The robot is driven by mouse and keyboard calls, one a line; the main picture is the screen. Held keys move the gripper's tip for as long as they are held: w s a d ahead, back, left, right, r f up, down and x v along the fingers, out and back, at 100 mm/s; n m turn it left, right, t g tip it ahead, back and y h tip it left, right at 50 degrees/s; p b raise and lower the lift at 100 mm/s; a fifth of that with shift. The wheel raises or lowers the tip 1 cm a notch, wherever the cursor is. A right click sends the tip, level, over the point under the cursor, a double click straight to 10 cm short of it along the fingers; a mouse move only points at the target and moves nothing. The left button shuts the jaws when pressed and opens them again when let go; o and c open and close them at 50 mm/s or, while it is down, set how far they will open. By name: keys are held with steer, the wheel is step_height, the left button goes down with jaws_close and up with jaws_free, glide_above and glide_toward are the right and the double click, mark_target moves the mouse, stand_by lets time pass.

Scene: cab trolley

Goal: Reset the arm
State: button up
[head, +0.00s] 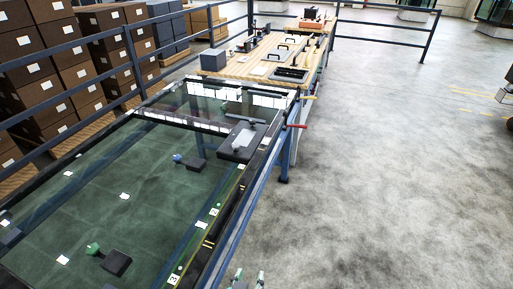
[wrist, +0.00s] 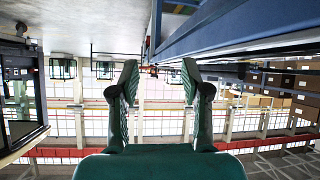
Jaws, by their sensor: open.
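My gripper (wrist: 158,88) shows in the wrist view with its two green fingers spread apart and nothing between them. The wrist view looks across the hall, upside down, with the floor at the top. The glass-topped table (head: 120,195) fills the left of the head view.
A dark box with a white label (head: 242,141) sits on the table's far part. A wooden workbench (head: 262,55) with tools stands beyond. Blue railings (head: 385,37) and stacked brown cartons (head: 60,75) bound the left and back. The concrete floor (head: 400,160) on the right is clear.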

steer(key=s+d+f+n+y, duration=0.2)
steer(key=s+d+f, duration=0.2)
steer(key=s+d, duration=0.25)
steer(key=s+d+f+n+y, duration=0.2)
steer(key=s+d+f, duration=0.2)
steer(key=s+d, duration=0.25)
steer(key=s+d+r+m+t, duration=0.1)
steer(key=s+d+r+t, duration=0.1)
steer(key=s+r, duration=0.4)
steer(key=s+d+r+m+t+h, duration=0.1)
steer(key=s+d+r, duration=0.4)
steer(key=s, duration=0.6)
steer(key=shift+s+d+r+m+t, duration=0.2)
steer(key=shift+s+r+m+t, duration=0.15)
steer(key=shift+r, duration=0.5)
steer(key=shift+w, duration=0.1)
